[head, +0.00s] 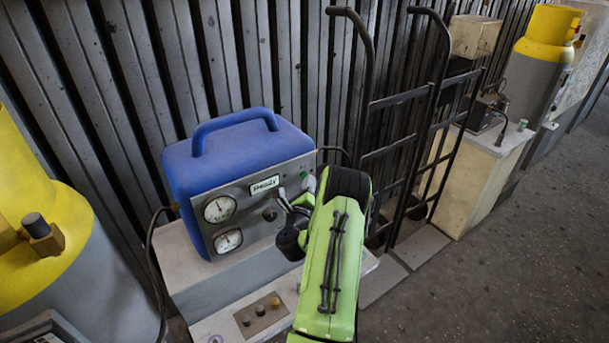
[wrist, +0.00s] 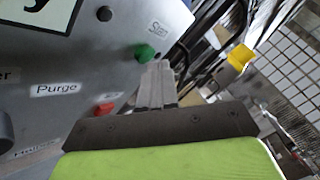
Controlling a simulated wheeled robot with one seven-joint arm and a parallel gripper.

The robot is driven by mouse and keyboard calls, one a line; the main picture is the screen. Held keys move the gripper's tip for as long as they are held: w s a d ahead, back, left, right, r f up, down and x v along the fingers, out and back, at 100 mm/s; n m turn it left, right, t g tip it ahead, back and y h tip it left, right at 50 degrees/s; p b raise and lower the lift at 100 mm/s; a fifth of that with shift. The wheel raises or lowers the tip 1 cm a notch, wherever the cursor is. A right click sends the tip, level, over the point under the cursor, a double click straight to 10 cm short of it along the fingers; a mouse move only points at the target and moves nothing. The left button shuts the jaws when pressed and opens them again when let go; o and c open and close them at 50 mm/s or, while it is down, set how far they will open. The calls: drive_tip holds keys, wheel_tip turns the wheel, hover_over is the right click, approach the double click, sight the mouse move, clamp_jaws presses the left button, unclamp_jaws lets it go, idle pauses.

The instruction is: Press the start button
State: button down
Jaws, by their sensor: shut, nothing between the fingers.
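The start button is a green knob (wrist: 144,53) beside a "Start" label on the grey front panel (wrist: 60,55) in the wrist view. My gripper (wrist: 159,66) is shut and empty. Its grey fingertips are just below and right of the green button in that picture; I cannot tell whether they touch it. In the head view my gripper (head: 282,194) is at the right part of the panel of the blue machine (head: 240,150), and my green arm hides part of the panel.
A red button (wrist: 104,109) and a "Purge" label sit lower on the panel. Two gauges (head: 219,209) are at its left. A hand truck (head: 402,96) stands to the right, a yellow-topped cylinder (head: 40,220) at the left. Open floor lies at the right.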

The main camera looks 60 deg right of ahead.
drive_tip(key=shift+w+d, duration=0.1)
drive_tip(key=shift+w, duration=0.15)
idle(0.3)
drive_tip(key=shift+s+a+b, duration=0.2)
drive_tip(key=shift+s+b, duration=0.2)
drive_tip(key=shift+b, duration=0.2)
drive_tip(key=s+a+b, duration=0.2)
drive_tip(key=s+b, duration=0.3)
drive_tip(key=b, duration=0.3)
drive_tip(key=shift+s+a, duration=0.2)
drive_tip(key=shift+a, duration=0.2)
idle(0.6)
